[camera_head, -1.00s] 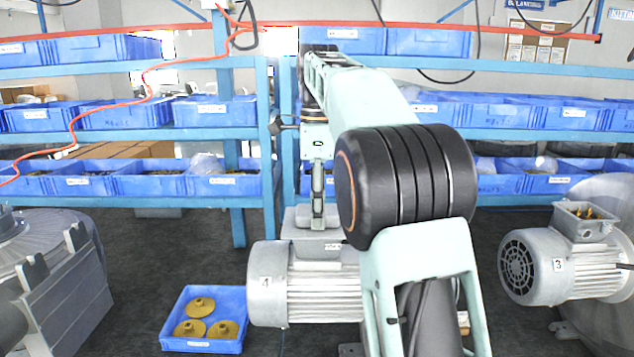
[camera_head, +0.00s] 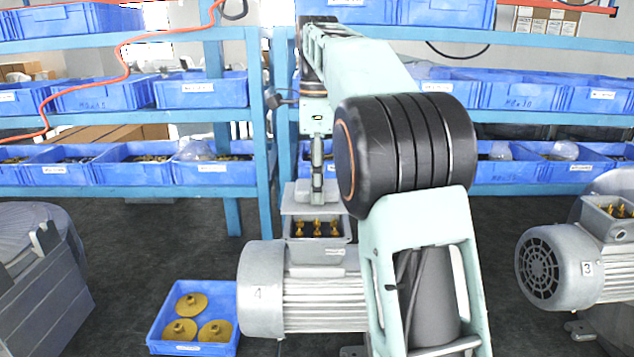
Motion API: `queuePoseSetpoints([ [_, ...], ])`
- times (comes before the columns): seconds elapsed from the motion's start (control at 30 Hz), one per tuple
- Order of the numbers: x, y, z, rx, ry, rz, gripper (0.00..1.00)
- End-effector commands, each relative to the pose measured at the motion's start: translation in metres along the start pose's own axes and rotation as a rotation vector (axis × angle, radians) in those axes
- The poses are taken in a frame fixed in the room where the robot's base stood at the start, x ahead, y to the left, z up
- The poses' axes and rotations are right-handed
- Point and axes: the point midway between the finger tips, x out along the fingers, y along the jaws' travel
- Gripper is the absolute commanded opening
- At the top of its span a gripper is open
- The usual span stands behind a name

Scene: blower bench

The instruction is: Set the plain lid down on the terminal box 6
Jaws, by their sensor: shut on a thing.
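A plain grey lid (camera_head: 300,196) is held by my gripper (camera_head: 317,200) above and slightly behind the open grey terminal box (camera_head: 320,250) on the motor marked 4 (camera_head: 300,300). The lid looks roughly level. Brass terminals show inside the box below the lid's front edge. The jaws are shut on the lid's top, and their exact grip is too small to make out. I see no terminal box marked 6 in view.
A second motor marked 3 (camera_head: 560,266), with an open terminal box (camera_head: 606,214), stands at the right. A blue bin (camera_head: 160,343) with brass parts lies on the floor at the left. Blue shelving (camera_head: 257,120) with bins stands behind. My arm hides part of the motor.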

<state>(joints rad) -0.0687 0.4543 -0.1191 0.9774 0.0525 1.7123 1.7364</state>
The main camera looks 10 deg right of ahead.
Motion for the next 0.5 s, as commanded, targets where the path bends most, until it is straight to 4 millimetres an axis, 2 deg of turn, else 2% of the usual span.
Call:
queuePoseSetpoints([
  [0.27,0.012,0.000,0.000,-0.001,0.001,0.001,0.16],
  [0.5,0.033,0.000,0.000,-0.001,0.001,0.001,0.16],
])
